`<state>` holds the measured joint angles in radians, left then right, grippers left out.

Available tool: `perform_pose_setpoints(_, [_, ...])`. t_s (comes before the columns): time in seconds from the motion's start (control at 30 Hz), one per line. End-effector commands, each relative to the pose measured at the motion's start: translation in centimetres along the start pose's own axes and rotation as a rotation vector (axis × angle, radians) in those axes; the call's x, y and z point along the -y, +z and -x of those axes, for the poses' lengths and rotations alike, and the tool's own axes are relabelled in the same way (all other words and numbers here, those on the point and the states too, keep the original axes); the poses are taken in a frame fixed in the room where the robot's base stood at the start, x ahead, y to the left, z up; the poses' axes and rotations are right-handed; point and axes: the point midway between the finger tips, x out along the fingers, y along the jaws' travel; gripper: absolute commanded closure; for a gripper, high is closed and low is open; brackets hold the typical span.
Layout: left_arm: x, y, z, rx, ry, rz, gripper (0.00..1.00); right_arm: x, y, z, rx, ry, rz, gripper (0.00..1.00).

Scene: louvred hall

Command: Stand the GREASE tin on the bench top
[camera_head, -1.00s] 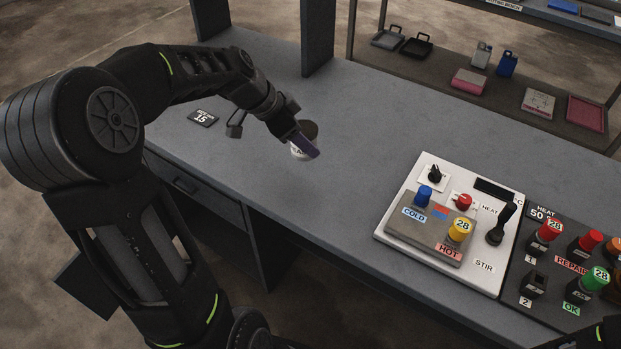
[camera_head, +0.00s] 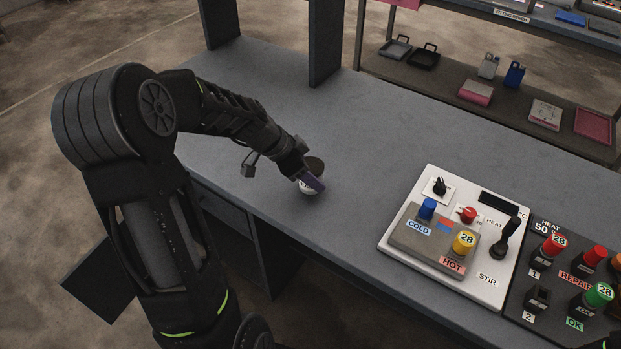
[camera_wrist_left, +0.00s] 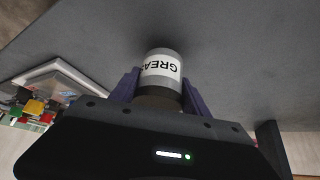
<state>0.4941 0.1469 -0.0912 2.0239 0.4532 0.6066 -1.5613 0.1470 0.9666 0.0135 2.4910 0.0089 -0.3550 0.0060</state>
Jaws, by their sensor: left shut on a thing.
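The GREASE tin (camera_head: 305,189) is a small round tin with a white label and a dark end, over the bench top (camera_head: 385,130) near its front edge.
A white panel (camera_head: 400,240) with knobs and a STIR lever (camera_head: 507,238) stands right of the tin. A dark panel (camera_head: 515,300) with buttons lies beyond it. Dark uprights (camera_head: 325,45) rise at the back edge. The bench behind and right of the tin is clear.

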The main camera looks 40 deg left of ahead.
Motion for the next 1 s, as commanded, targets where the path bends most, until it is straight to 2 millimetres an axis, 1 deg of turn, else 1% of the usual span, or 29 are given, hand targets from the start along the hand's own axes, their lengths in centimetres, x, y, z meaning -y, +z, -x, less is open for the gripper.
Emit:
perform_pose_setpoints(0.03, [0.0, 0.5, -0.7, 0.001, 0.003, 0.003, 0.94, 0.1, 0.0, 0.2, 0.0, 0.0, 0.0, 0.64])
perform_pose_setpoints(0.1, [0.0, 0.9, -1.4, 0.001, 0.002, 0.004, 0.94, 0.1, 0.0, 0.2, 0.001, 0.001, 0.0, 0.64])
perform_pose_setpoints(0.17, [0.0, 1.1, -1.7, 0.001, 0.001, 0.002, 0.94, 0.1, 0.0, 0.2, 0.001, 0.001, -0.001, 0.64])
perform_pose_setpoints(0.4, [0.0, 1.1, -1.8, 0.0, -0.001, 0.0, 0.94, 0.0, 0.0, 0.2, 0.001, 0.001, -0.001, 0.64])
perform_pose_setpoints(0.57, [0.0, 1.4, -2.1, 0.0, -0.001, 0.0, 0.94, -0.1, 0.0, -0.4, 0.0, 0.0, 0.0, 0.64])
perform_pose_setpoints(0.6, [0.0, 1.3, -2.0, 0.0, 0.0, 0.001, 0.43, 0.0, 0.0, -0.1, 0.0, 0.0, 0.0, 0.64])
perform_pose_setpoints(0.83, [0.0, 1.3, -1.9, 0.0, 0.0, 0.001, 0.24, 0.0, 0.0, -0.1, 0.0, 0.0, 0.0, 0.64])
perform_pose_setpoints(1.0, [0.0, 1.2, -1.9, 0.0, 0.0, 0.001, 0.24, 0.0, 0.0, -0.1, 0.0, 0.0, 0.0, 0.64])
